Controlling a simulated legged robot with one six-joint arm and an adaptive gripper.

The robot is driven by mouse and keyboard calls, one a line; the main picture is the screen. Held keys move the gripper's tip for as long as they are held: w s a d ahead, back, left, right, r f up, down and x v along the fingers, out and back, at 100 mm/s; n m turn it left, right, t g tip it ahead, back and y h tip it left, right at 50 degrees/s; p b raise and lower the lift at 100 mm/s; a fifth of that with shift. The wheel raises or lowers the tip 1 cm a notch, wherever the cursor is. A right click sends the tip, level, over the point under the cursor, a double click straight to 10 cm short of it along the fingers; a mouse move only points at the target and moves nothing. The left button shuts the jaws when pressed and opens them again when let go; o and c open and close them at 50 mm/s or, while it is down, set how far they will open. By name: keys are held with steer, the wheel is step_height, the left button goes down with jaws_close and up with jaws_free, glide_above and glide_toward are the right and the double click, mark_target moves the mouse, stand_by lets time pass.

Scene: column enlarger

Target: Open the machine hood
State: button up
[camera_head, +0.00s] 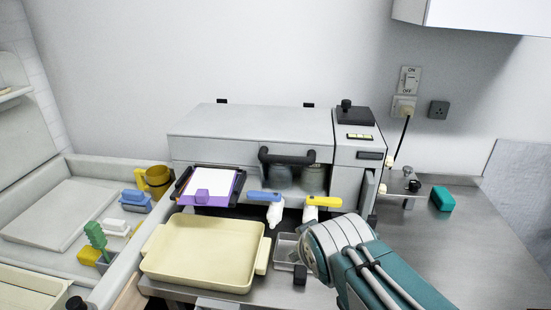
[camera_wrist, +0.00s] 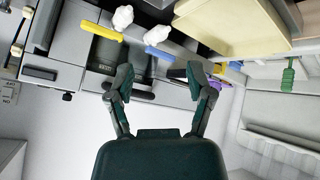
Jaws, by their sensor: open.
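The machine (camera_head: 180,150) is a wide grey box against the back wall. Its pale flat hood (camera_head: 250,121) lies level over the left part and looks down. A black bar handle (camera_head: 287,156) is on the hood's front, above two dark jars (camera_head: 313,178) in the front opening. The wrist view is upside down. There my gripper (camera_wrist: 159,74) is open and empty, with its fingers spread. The dark handle (camera_wrist: 140,94) shows behind the left finger, apparently beyond the fingers; contact cannot be told. The head view shows my arm at lower right, but not the fingers.
A cream tray (camera_head: 200,288) stands in front, with a purple-and-white stack (camera_head: 208,186) behind it. A blue-handled brush (camera_head: 265,198) and a yellow-handled brush (camera_head: 324,202) lie before the machine. A sink is at left. The right counter is mostly clear around a teal block (camera_head: 442,199).

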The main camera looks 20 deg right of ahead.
steer(key=w+d+r+n+t+h, duration=0.1)
steer(key=w+d+n+t, duration=0.15)
steer(key=w, duration=0.25)
steer(key=w+d+r+n+t, duration=0.1)
steer(key=w+d+n+t, duration=0.1)
steer(key=w+d+n, duration=0.3)
steer(key=n+t+y, duration=0.6)
steer(key=n+y, duration=0.3)
steer(key=n, duration=0.5)
glide_toward(286, 160)
steer(key=shift+m, duration=0.25)
steer(key=x, duration=0.7)
steer(key=f+x, duration=0.1)
steer(key=x, duration=0.3)
steer(key=shift+w+d+r, duration=0.1)
steer(key=shift+w+d, duration=0.15)
steer(key=shift+d, duration=0.1)
steer(key=shift+c, duration=0.4)
jaws_close()
